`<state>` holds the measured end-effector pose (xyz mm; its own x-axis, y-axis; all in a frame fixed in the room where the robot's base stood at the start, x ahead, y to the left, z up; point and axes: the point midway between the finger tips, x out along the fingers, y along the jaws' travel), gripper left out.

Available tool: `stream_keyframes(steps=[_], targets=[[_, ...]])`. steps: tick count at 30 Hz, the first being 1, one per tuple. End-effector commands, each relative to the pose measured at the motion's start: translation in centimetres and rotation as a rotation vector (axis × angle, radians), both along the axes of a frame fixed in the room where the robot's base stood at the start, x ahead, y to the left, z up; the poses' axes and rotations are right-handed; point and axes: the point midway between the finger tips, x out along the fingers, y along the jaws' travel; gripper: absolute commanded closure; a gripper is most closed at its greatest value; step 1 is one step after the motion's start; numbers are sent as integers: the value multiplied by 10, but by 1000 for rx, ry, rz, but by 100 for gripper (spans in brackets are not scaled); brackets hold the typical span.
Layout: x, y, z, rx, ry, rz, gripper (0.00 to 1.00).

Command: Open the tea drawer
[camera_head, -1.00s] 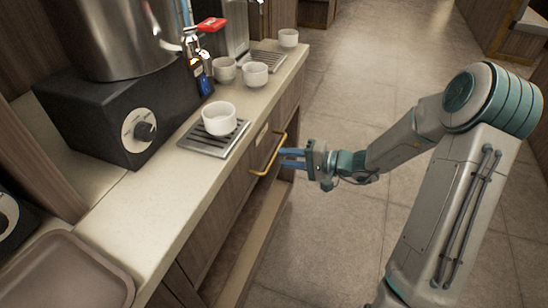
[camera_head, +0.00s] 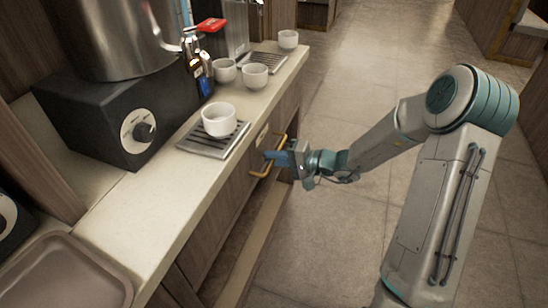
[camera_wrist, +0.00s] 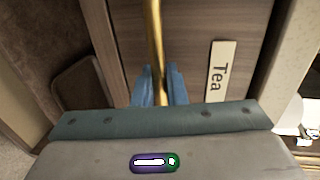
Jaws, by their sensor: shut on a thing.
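The tea drawer (camera_wrist: 205,25) is a brown wood front under the counter, with a "Tea" label (camera_wrist: 220,72) in the wrist view. Its brass bar handle (camera_wrist: 154,45) runs between my blue fingertips in the wrist view. In the head view the handle (camera_head: 262,173) shows on the drawer front below the counter edge. My gripper (camera_head: 277,157) reaches it from the right, and its fingers (camera_wrist: 160,85) are shut on the handle. The drawer looks flush with the cabinet; part of its front is hidden behind my gripper.
A white cup (camera_head: 219,119) stands on a metal drip tray (camera_head: 196,143) above the drawer. The tiled floor (camera_head: 335,230) beside the cabinet is open.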

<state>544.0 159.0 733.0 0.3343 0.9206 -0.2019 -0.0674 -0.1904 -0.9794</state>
Motion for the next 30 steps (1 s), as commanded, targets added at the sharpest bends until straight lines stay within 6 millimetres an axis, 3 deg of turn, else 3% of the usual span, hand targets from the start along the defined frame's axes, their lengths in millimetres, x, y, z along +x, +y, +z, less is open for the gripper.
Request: stream_keyframes(steps=[8,21,30], targets=[[-9,-27,-2,-2,1,-4,100],[-46,-128,-1,-2,1,-4,100],[-67,-184,-1,-1,2,-2,100]])
